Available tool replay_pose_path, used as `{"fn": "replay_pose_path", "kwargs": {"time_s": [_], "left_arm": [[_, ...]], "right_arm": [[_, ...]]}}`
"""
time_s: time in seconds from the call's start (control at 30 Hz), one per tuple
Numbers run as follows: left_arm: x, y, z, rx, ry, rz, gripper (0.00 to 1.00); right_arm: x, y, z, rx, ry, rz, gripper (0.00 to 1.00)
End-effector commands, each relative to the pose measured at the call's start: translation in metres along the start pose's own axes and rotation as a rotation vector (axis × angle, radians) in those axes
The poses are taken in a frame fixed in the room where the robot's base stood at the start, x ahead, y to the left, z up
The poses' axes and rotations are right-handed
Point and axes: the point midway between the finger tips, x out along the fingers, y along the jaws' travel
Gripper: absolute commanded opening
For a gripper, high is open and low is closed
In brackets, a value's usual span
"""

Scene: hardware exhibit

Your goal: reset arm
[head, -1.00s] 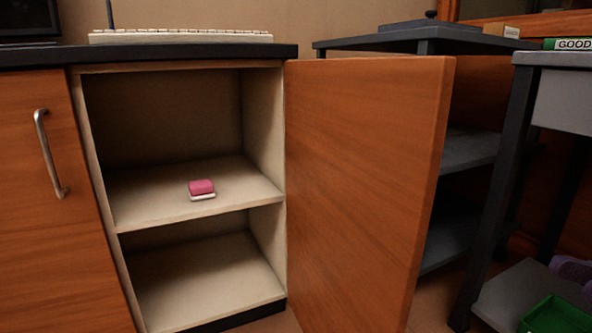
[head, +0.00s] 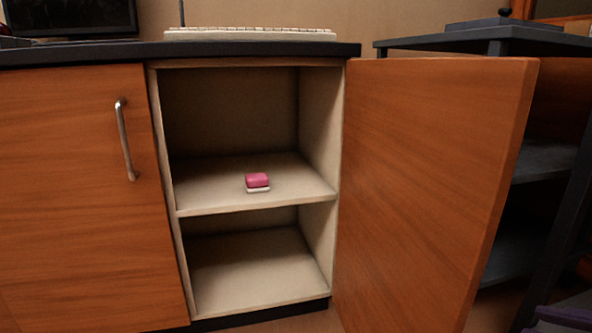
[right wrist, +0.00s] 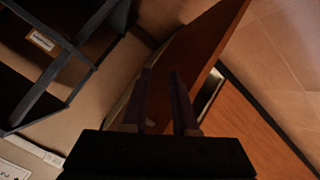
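My right gripper (right wrist: 162,100) shows in the right wrist view, with its two dark fingers apart and nothing visible between them. The wooden cabinet door (right wrist: 195,50) lies beyond the fingers in that view; I cannot tell whether they touch it. Neither gripper shows in the head view, and the left one is in no view. In the head view the cabinet door (head: 430,170) stands open to the right. A pink block on a white base (head: 257,181) sits on the upper shelf (head: 215,190) of the open cabinet.
A closed cabinet door (head: 75,190) with a metal handle (head: 126,140) is at left. A keyboard (head: 250,34) lies on the dark countertop (head: 100,52), with a monitor (head: 70,17) at back left. A dark shelf unit (head: 545,160) stands behind the open door.

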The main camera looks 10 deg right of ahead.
Motion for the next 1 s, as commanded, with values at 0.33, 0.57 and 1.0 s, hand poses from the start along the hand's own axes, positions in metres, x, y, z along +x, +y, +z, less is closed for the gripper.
{"fn": "replay_pose_path", "kwargs": {"time_s": [0.33, 0.57, 1.0], "left_arm": [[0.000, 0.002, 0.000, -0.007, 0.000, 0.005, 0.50], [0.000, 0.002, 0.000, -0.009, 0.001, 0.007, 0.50], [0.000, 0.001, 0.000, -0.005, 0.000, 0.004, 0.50]], "right_arm": [[-0.076, -0.005, 0.044, -0.194, -0.473, 0.041, 0.27], [-0.125, -0.012, 0.062, -0.253, -0.678, 0.011, 0.27], [-0.118, -0.115, 0.040, 0.228, -0.630, -0.154, 0.27]]}}
